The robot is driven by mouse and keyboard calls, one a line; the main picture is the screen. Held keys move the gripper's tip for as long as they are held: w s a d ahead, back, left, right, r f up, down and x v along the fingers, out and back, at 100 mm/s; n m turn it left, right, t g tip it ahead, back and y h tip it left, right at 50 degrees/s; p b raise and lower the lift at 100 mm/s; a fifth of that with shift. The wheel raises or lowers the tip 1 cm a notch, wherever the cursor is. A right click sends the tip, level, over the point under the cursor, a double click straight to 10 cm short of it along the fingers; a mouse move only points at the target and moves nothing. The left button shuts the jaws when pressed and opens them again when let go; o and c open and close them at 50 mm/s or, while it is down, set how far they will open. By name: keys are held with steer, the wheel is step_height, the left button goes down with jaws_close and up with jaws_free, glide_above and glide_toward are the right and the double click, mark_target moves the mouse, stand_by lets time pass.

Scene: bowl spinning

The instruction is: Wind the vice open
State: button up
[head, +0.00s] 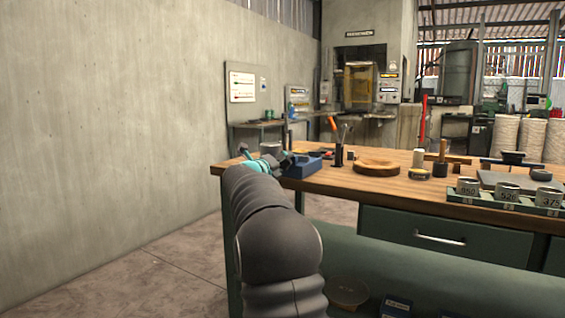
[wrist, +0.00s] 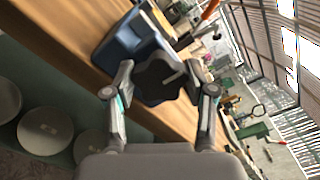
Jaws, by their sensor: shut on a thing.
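The blue vice (head: 303,166) sits at the left end of the wooden workbench (head: 345,182). My gripper (wrist: 160,78) is shut on the vice handle, one finger to each side. In the head view my gripper (head: 284,160) is at the vice's left side, and my arm hides part of the bench end. The exact contact and the jaw gap of the vice are too small to tell.
A dark tool holder with an orange-handled tool (head: 338,150) stands right of the vice. A round wooden board (head: 377,168) and a rack of marked cans (head: 507,192) are further right. A concrete wall (head: 110,120) is on the left. Round items (wrist: 45,130) lie below the bench top.

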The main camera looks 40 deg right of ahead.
steer(key=o, duration=1.2)
steer(key=shift+c, duration=0.2)
steer(key=shift+a, duration=0.1)
steer(key=v, duration=1.2)
steer(key=shift+w, duration=0.1)
